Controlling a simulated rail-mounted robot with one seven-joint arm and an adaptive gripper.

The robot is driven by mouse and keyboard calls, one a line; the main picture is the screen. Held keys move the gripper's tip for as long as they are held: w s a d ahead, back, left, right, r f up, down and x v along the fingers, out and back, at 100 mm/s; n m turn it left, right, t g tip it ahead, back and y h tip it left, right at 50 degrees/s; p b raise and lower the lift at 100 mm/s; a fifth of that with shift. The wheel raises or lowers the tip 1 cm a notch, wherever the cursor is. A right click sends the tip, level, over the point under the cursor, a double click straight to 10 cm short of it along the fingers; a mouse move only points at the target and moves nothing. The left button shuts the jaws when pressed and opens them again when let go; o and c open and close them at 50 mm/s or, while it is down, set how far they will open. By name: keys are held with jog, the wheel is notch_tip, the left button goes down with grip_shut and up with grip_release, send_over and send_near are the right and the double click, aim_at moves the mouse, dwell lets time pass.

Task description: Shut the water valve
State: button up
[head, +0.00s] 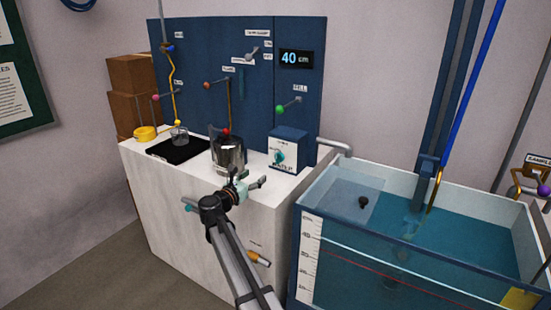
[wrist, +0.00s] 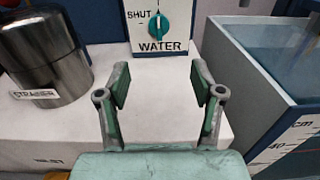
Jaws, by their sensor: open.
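The water valve is a round teal knob (wrist: 157,25) on a white panel lettered WATER, with SHUT at its upper left. Its grip ridge stands about upright in the wrist view, not turned toward SHUT. In the head view the knob (head: 279,157) is on the front of a blue-topped box (head: 289,135) on the white bench. My gripper (wrist: 160,88) is open and empty, its two fingers spread apart below the knob in the picture, not touching it.
A metal strainer pot (wrist: 45,58) stands left of the valve box. A glass-walled water tank (head: 420,235) stands to the right. A grey pipe (head: 335,145) runs from the box toward it. The bench top (wrist: 150,65) before the valve is clear.

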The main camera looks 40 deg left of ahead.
aim_at(277, 158)
jog(key=w+a, duration=0.1)
jog(key=w, duration=0.4)
jog(key=w+a+p, duration=0.1)
jog(key=w, duration=0.5)
jog(key=w+a+p, duration=0.1)
jog(key=w, duration=0.5)
jog(key=c, duration=1.1)
